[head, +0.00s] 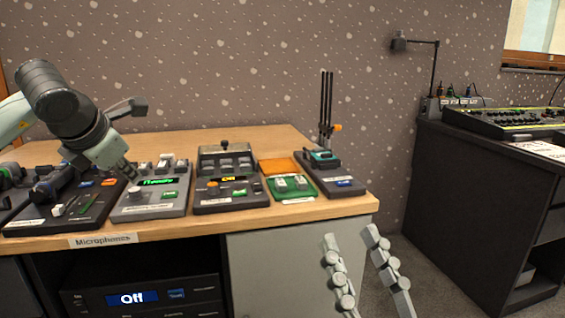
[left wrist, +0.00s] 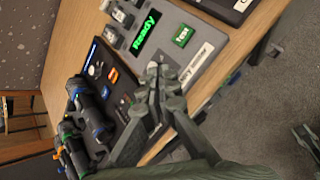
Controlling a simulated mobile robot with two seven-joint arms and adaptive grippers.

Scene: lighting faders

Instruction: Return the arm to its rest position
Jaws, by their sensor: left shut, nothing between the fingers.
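My left arm comes in from the left in the head view. Its gripper (head: 127,172) points down over the front-left part of the table, close to a grey console with a green display (head: 150,205). In the left wrist view the left gripper (left wrist: 158,72) is shut and empty, its fingertips over the edge of that console (left wrist: 190,62), whose display reads "Ready". I cannot tell whether the fingertips touch it. My right gripper (head: 350,237) is open and empty, with its fingers apart, in front of the table's right cabinet.
The wooden table (head: 255,215) bears several small consoles in a row, including a black one (head: 232,203) and a green one (head: 290,187). Dark microphones (left wrist: 90,120) lie to the left. A black desk (head: 470,190) with a mixer (head: 505,122) stands right. Floor between is clear.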

